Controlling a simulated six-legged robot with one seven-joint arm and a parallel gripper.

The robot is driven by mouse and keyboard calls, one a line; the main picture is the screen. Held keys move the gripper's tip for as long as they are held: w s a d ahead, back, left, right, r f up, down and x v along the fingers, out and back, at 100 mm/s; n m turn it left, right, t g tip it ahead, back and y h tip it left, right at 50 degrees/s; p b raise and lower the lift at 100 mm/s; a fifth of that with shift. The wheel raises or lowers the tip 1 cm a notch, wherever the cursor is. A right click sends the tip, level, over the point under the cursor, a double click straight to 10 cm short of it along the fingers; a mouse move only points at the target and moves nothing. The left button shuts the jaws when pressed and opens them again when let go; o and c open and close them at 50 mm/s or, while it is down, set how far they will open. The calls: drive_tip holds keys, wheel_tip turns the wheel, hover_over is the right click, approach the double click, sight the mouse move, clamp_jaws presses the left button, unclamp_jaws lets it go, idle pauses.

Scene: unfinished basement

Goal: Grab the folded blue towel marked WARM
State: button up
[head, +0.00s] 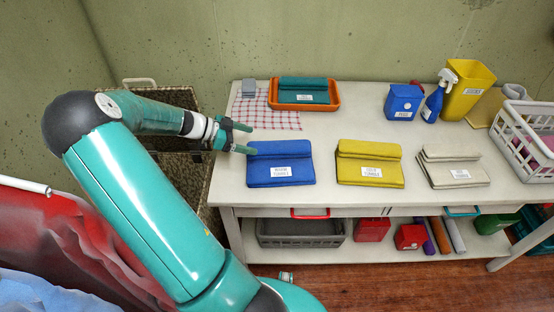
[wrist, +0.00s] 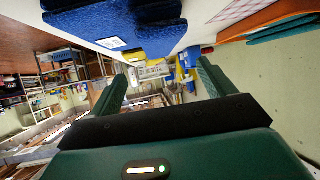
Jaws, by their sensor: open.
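A folded blue towel (head: 280,175) lies on the left part of the white table, with a white label on its front whose words are too small to read surely. It also shows at the top of the wrist view (wrist: 150,35), outside the gap between my fingers. My gripper (head: 251,139) is open and empty, just beyond the towel's upper left corner in the head view. Its two green fingers also show spread in the wrist view (wrist: 160,82). I cannot tell its exact height above the table.
A yellow towel (head: 370,172) and a cream towel (head: 452,174) lie to the right on the table (head: 325,128). An orange tray (head: 334,103) with a teal towel stands behind, on a checked cloth (head: 258,110). A blue box (head: 403,100), spray bottle (head: 434,104) and grey basket (head: 515,140) are further right.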

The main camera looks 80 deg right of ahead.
sight(273, 145)
drive_tip(key=x, duration=0.3)
drive_tip(key=shift+s, duration=0.35)
drive_tip(key=shift+x, duration=3.1)
drive_tip(key=shift+w, duration=0.1)
drive_tip(key=c, duration=1.2)
